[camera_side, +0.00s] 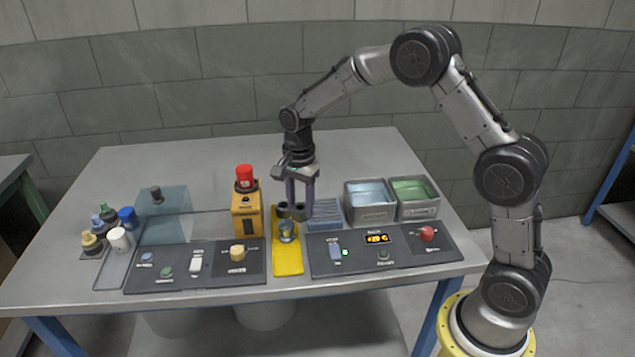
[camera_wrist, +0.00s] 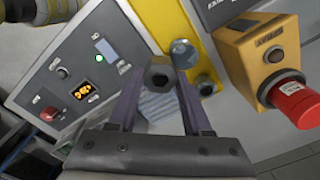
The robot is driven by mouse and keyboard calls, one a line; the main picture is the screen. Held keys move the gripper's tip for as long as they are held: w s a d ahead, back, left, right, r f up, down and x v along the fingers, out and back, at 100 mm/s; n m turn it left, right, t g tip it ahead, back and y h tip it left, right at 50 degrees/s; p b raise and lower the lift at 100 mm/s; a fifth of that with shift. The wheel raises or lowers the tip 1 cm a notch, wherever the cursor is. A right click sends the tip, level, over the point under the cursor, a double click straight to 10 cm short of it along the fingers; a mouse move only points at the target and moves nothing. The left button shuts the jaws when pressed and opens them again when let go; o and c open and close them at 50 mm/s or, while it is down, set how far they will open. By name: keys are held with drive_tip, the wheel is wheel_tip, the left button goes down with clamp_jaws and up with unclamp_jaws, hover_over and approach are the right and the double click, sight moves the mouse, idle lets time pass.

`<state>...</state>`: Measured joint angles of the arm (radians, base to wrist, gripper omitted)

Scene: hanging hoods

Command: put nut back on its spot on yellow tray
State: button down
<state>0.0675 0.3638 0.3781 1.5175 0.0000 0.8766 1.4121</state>
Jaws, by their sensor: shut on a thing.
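My gripper (camera_side: 299,212) points down over the far part of the yellow tray (camera_side: 288,264). Its two purple-grey fingers are shut on a dark hexagonal nut. In the wrist view the nut (camera_wrist: 159,75) sits between the fingertips (camera_wrist: 158,84), its round hole facing the camera. The tray (camera_wrist: 166,22) also shows there, beside and beyond the nut. A round grey metal piece (camera_wrist: 183,53) stands on the tray, and a smaller dark round piece (camera_wrist: 205,85) is near its end. The metal piece (camera_side: 287,232) is just in front of the gripper in the side view. The gap under the nut is hard to judge.
An orange box with a red button (camera_side: 245,175) stands close left of the gripper. Two grey bins (camera_side: 370,213) are to the right. Control panels (camera_side: 195,267) flank the tray. The table's back is clear.

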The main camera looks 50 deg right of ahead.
drive_tip(key=s+a+n, duration=0.1)
drive_tip(key=a+n, duration=0.1)
drive_tip(key=a, duration=0.5)
drive_tip(key=shift+s+a+f, duration=0.1)
drive_tip(key=shift+f, duration=1.6)
drive_tip(key=shift+s+a+f, duration=0.1)
drive_tip(key=shift+f, duration=1.55)
drive_tip(key=shift+f, duration=0.55)
drive_tip(key=shift+c, duration=1.3)
unclamp_jaws()
drive_tip(key=shift+r, duration=0.1)
